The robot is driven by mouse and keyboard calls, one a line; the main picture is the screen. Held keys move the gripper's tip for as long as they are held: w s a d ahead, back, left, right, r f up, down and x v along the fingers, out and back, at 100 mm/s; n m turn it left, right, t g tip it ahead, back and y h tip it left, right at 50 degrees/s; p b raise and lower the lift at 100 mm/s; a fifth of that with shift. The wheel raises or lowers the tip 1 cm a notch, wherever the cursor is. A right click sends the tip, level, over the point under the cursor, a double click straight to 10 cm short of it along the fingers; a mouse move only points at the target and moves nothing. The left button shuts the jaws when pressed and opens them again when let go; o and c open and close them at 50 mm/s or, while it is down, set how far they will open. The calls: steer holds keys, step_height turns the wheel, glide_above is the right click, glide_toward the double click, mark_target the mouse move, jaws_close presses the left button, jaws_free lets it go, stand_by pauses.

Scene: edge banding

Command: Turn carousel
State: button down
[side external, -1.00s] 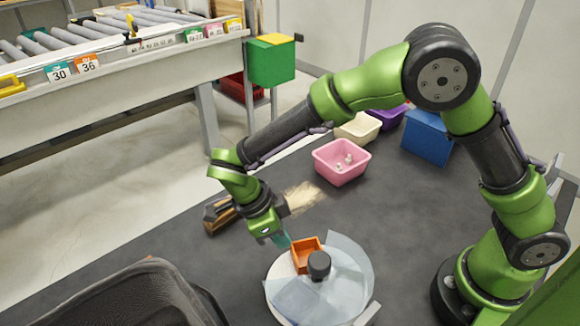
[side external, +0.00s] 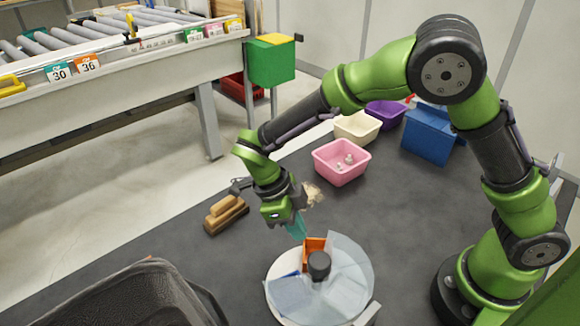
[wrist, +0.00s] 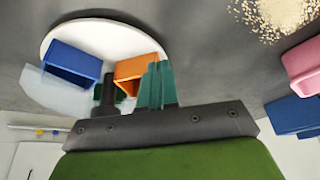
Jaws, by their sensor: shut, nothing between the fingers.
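The carousel (side external: 275,270) is a round white turntable with a dark centre knob (side external: 319,264) and a clear cover (side external: 348,280) over part of it. An orange bin (side external: 313,247) stands near its back edge, and a blue bin (side external: 290,288) sits at the front left, partly under the cover. In the wrist view, the orange bin (wrist: 138,70) and blue bin (wrist: 70,62) lie on the white disc (wrist: 110,32). My gripper (side external: 301,232) has its teal fingers shut and empty, pointing down by the orange bin. In the wrist view the fingertips (wrist: 158,72) overlap the orange bin's right side; contact is unclear.
Wooden blocks (side external: 226,214) lie left of my gripper. A pale pile of grains (side external: 312,194) lies behind it. Pink (side external: 342,163), cream (side external: 358,127), purple (side external: 386,113) and blue (side external: 428,135) containers stand farther back. A black crate (side external: 125,295) stands front left.

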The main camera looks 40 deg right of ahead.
steer(key=shift+s+d, duration=0.3)
steer(key=shift+d, duration=0.3)
steer(key=shift+s+d, duration=0.3)
steer(key=shift+d, duration=0.25)
steer(key=shift+s+d+m, duration=0.35)
steer(key=shift+d+m, duration=0.15)
steer(key=shift+m, duration=0.2)
